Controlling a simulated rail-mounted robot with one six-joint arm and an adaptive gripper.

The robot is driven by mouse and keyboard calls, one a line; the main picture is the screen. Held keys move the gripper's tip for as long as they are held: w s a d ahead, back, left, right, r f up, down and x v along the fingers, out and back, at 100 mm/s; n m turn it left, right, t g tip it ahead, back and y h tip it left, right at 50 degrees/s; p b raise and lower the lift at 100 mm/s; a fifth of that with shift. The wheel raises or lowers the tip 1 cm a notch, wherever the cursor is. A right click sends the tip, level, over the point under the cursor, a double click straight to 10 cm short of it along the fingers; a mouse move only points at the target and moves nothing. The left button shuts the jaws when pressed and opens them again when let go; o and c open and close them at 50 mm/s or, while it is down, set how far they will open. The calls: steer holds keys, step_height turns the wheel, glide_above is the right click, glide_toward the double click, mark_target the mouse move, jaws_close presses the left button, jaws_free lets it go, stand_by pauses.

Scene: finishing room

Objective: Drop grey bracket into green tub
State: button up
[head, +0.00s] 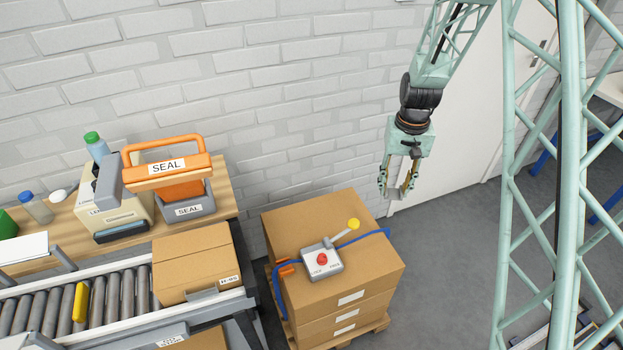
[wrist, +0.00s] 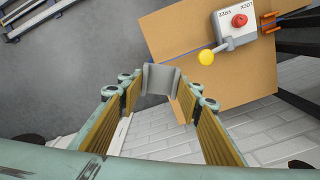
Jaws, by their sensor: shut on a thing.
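My gripper (head: 399,193) hangs in the air in the head view, to the right of and above the stacked cartons. In the wrist view its fingers (wrist: 160,92) are shut on the grey bracket (wrist: 161,78), a pale grey angled piece held at the fingertips. In the head view the bracket is hard to make out between the fingers. A green object (head: 7,226) is cut off at the left edge of the head view on the bench; I cannot tell whether it is the green tub.
A carton stack (head: 335,225) carries a lever box (head: 322,262) with a red button, also in the wrist view (wrist: 238,24). A roller conveyor (head: 110,300) holds a carton (head: 193,265). The bench holds an orange sealer (head: 170,170) and bottles.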

steer(key=w+r+m, duration=0.1)
steer(key=w+r, duration=0.3)
steer(key=r, duration=0.5)
steer(key=w+r+m, duration=0.1)
steer(key=w+r, duration=0.2)
steer(key=r, duration=0.7)
steer(key=shift+w+m, duration=0.4)
steer(key=shift+d+r, duration=0.1)
steer(key=shift+d, duration=0.05)
